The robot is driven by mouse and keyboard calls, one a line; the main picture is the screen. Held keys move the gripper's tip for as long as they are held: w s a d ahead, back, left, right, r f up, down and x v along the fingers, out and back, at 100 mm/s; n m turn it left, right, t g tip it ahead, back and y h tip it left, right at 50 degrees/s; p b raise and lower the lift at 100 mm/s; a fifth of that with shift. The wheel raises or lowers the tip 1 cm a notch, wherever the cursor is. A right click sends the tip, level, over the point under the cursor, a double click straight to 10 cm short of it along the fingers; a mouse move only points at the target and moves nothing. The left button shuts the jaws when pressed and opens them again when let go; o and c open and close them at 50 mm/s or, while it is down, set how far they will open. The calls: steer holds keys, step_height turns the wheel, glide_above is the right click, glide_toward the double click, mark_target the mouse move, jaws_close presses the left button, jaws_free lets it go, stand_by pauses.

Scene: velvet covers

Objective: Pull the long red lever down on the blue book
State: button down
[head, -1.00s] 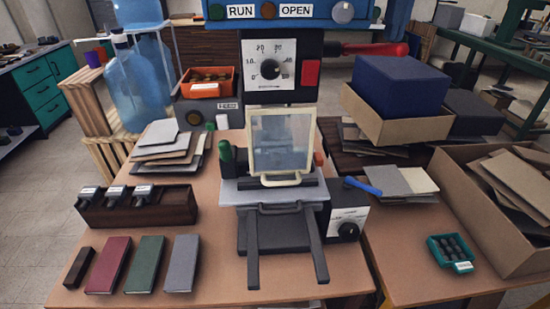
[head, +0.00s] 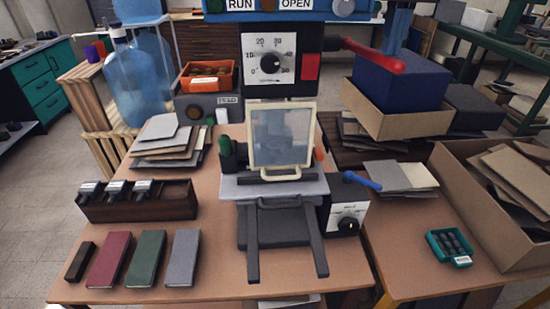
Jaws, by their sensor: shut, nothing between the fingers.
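The long red lever (head: 372,53) sticks out from the right side of the blue press (head: 290,17) and slopes down to its thick end. My gripper (head: 395,48) is shut and empty at the top right, a blue shape coming down at the lever's outer end. Its fingertips are hard to make out, and I cannot tell whether they touch the lever. Three books lie at the table's front left: a red one (head: 109,259), a green one (head: 146,258) and a slate blue-grey one (head: 183,257). No book is visible in the press, whose clear guard (head: 281,137) stands upright.
A dark blue block (head: 400,82) sits in an open carton (head: 400,125) below the lever. A control box with a blue handle (head: 362,181) stands right of the press. A large cardboard box (head: 520,230) is at the right.

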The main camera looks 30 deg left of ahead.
steer(key=shift+f, duration=1.65)
steer(key=shift+a+f, duration=0.1)
steer(key=shift+f, duration=1.3)
steer(key=shift+w+f, duration=0.1)
steer(key=shift+w+a+f, duration=0.1)
steer(key=shift+w+f, duration=0.05)
steer(key=shift+f, duration=0.6)
steer(key=shift+w+a+f, duration=0.1)
steer(key=shift+w+f, duration=0.05)
steer(key=shift+f, duration=0.65)
